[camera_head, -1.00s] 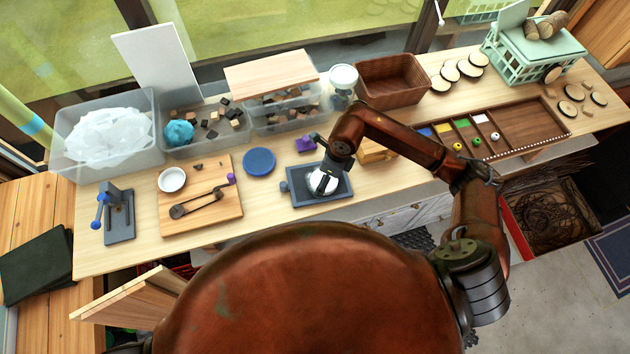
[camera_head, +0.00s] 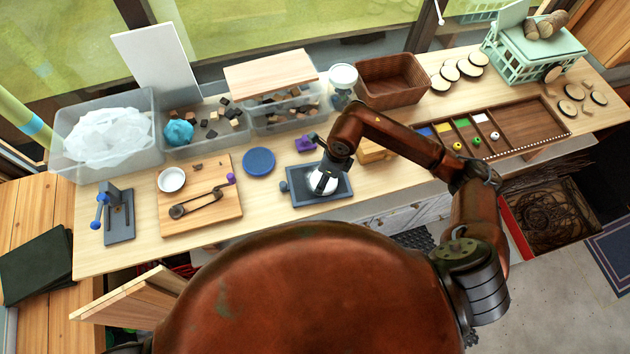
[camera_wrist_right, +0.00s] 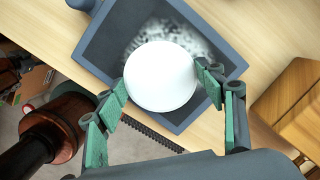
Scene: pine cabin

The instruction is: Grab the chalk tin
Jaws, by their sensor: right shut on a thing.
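The chalk tin is a round white tin (camera_wrist_right: 161,76) that stands over a dark grey tray with white powder on its bottom (camera_wrist_right: 98,50). In the head view the tin (camera_head: 320,181) is partly hidden by my right gripper (camera_head: 324,182), and the tray (camera_head: 342,194) shows around it. In the right wrist view my right gripper (camera_wrist_right: 165,88) has its green-padded fingers on both sides of the tin, shut on it. I cannot tell whether the tin is lifted off the tray. My left gripper is not in view.
A blue disc (camera_head: 259,161) and a wooden board (camera_head: 205,215) with a white bowl (camera_head: 171,179) lie left of the tray. A purple object (camera_head: 305,145) is behind it. A small wooden block (camera_head: 374,152) is close on the right.

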